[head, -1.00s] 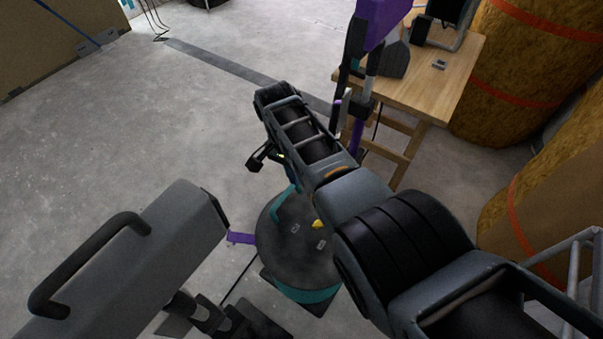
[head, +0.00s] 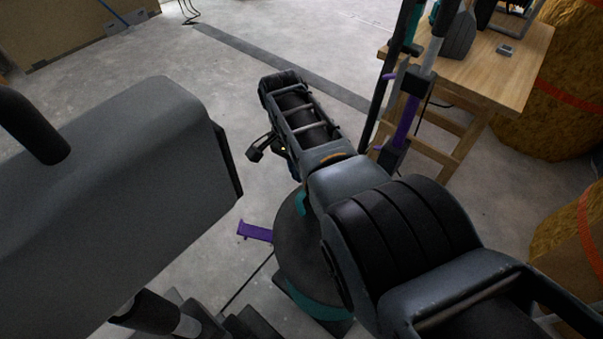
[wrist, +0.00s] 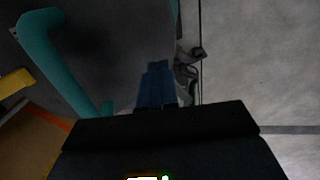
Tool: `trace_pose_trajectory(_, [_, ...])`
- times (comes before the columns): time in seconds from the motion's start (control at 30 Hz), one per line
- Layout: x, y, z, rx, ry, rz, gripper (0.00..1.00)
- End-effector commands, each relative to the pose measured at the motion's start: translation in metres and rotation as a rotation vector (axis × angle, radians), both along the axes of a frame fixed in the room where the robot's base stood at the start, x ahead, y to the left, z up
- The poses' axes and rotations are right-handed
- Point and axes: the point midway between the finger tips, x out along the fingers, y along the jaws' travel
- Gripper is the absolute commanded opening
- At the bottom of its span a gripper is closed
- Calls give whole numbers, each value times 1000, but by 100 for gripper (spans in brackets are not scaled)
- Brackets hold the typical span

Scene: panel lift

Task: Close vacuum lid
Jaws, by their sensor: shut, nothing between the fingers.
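The vacuum is a round drum with a dark grey lid (head: 296,245) and a teal body (head: 318,297). My arm covers much of its right side in the head view. A purple latch (head: 255,231) sticks out from its left side. In the wrist view a teal handle (wrist: 55,65) rises from the dark lid surface, left of my gripper (wrist: 156,68). My gripper's blue fingers are together and empty, beside the handle and near the lid's edge. I cannot tell whether they touch the lid. A yellow piece (wrist: 15,82) shows at the left edge.
A wooden table (head: 480,75) stands at the back right, with a teal and purple upright tool (head: 408,110) in front of it. Large brown rolls (head: 560,120) stand along the right.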

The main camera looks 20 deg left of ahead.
Motion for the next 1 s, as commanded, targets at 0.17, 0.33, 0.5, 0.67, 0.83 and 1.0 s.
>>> trace_pose_trajectory(0.17, [1, 3, -34, 0, 1, 0, 0])
trace_pose_trajectory(0.33, [2, 4, -50, 1, 0, -1, 0])
trace_pose_trajectory(0.5, [2, 4, -60, 1, 1, 0, 0])
trace_pose_trajectory(0.67, [2, 4, -65, 0, 0, 0, 0])
trace_pose_trajectory(0.83, [1, 2, -69, -2, 2, -1, 0])
trace_pose_trajectory(1.0, [0, 1, -71, -4, 4, -1, 0])
